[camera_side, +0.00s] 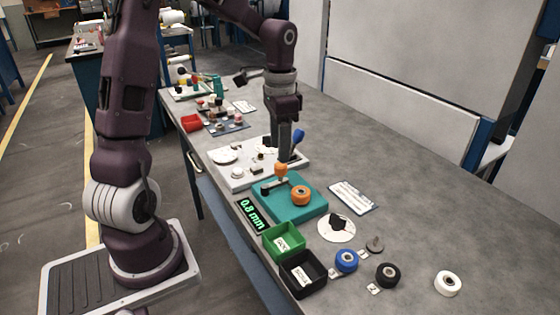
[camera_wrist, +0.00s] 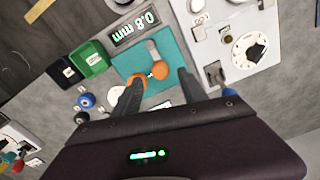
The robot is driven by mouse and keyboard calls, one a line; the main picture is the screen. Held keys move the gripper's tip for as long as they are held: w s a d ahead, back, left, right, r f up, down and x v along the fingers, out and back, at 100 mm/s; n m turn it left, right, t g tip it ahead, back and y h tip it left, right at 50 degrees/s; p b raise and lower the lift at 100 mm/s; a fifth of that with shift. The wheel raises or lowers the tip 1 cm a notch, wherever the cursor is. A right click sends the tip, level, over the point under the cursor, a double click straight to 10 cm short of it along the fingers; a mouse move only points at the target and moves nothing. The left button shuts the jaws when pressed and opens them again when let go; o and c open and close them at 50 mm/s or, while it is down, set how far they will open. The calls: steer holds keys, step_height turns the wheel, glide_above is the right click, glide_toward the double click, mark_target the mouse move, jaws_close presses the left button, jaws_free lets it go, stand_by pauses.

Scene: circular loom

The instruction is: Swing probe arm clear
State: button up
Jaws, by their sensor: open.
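A teal base plate (camera_side: 312,211) lies on the table and carries a dark probe arm (camera_side: 267,188) with an upright orange knob (camera_side: 281,171). An orange spool (camera_side: 301,195) sits beside the arm on the same plate. My gripper (camera_side: 283,157) points down just above the knob. In the wrist view the open fingers (camera_wrist: 161,76) stand on either side of the orange knob (camera_wrist: 160,70), with nothing held. The teal plate (camera_wrist: 125,62) and the grey end of the probe arm (camera_wrist: 152,48) show there too. I cannot tell whether the fingers touch the knob.
A display reading 0.8 mm (camera_side: 252,214) lies left of the plate. Green (camera_side: 284,241) and black (camera_side: 303,273) bins stand in front. Blue (camera_side: 346,261), black (camera_side: 388,275) and white (camera_side: 447,284) spools lie nearby. A white board (camera_side: 232,182) is behind.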

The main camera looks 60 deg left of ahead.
glide_above(277, 182)
steer(key=w, duration=0.1)
step_height(277, 182, down, 5)
steer(key=shift+r, duration=0.15)
jaws_close()
stand_by(1.2)
